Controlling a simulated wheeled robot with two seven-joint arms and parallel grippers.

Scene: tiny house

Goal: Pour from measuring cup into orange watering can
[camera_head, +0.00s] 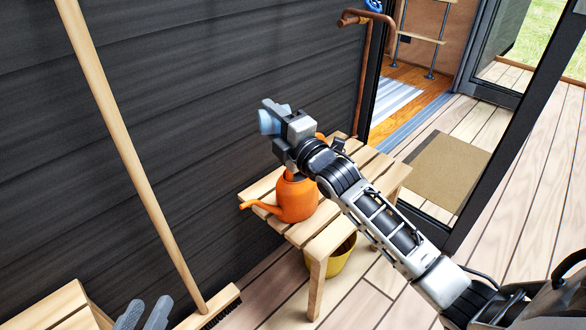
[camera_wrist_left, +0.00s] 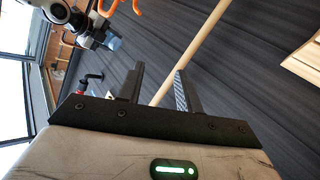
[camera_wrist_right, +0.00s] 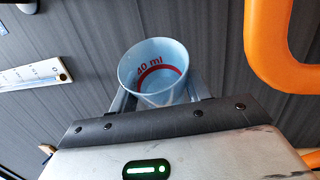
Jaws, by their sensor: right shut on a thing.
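The orange watering can (camera_head: 296,200) stands on a slatted wooden bench (camera_head: 333,233), its spout toward the left. My right gripper (camera_head: 272,119) is above the can, shut on the pale blue measuring cup (camera_head: 267,123). In the right wrist view the translucent cup (camera_wrist_right: 155,72) shows a red band and "40 ml" between the fingers; I cannot tell whether it holds anything. The can's orange handle (camera_wrist_right: 266,50) shows at the right there. The gripper hides part of the can's top in the head view. My left gripper (camera_head: 147,311) is open and empty, low at the left.
A broom handle (camera_head: 130,150) leans along the dark wall, with its head (camera_head: 216,308) on the deck. A yellow pot (camera_head: 344,258) sits under the bench. A copper pipe (camera_head: 362,85) rises behind it. Another wooden surface (camera_head: 50,304) is at lower left. Open deck lies right.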

